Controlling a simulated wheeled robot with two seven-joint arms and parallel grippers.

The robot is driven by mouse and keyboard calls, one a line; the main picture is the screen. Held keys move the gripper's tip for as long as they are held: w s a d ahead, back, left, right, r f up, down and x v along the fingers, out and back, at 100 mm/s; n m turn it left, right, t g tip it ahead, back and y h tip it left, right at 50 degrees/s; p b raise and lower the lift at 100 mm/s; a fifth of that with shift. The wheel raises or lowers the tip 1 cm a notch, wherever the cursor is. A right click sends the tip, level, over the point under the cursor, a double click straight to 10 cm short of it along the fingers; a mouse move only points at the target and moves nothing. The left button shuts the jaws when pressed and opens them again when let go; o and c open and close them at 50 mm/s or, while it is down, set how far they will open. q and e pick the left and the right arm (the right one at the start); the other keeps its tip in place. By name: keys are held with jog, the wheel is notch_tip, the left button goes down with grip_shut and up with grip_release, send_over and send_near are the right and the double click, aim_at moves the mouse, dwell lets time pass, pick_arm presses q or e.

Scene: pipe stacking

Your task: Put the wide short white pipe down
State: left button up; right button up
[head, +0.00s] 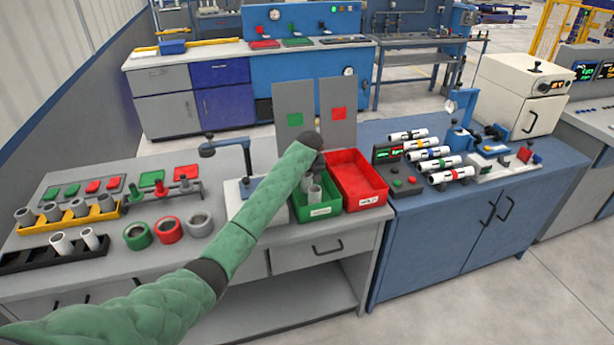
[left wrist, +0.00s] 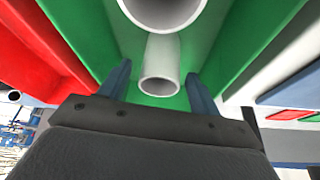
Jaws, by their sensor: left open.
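My left gripper (head: 313,172) is over the green bin (head: 318,212), pointing down into it. In the left wrist view the gripper (left wrist: 158,85) is open, its two blue-grey fingers apart. A white pipe (left wrist: 160,66) stands upright between the fingers, with a gap on both sides. A second white pipe (left wrist: 163,12) with a larger-looking open end is beside it at the top edge, partly cut off. A whitish pipe (head: 314,193) shows in the bin in the head view, below the gripper. I cannot tell which is the wide short one. No right gripper shows.
A red bin (head: 359,183) adjoins the green bin on the right and looks empty. Upright grey panels (head: 338,112) stand behind. Pipes in a yellow rack (head: 70,220) and a black rack (head: 45,255), plus several rings (head: 168,229), stand left. The blue bench (head: 470,215) holds more pipes.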

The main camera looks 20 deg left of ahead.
pick_arm(q)
jog(key=shift+s+r, duration=0.1)
jog(key=shift+r, duration=0.2)
jog(key=b+v, duration=0.2)
jog(key=v, duration=0.9)
jog(key=shift+r+b, duration=0.2)
jog(key=shift+b, duration=0.15)
pick_arm(e)
notch_tip(320, 180, up, 10)
jog(key=w+a, duration=0.1)
jog(key=w, duration=0.1)
jog(key=shift+w+a, duration=0.15)
jog(key=shift+a, duration=0.25)
pick_arm(q)
jog(key=shift+s, duration=0.15)
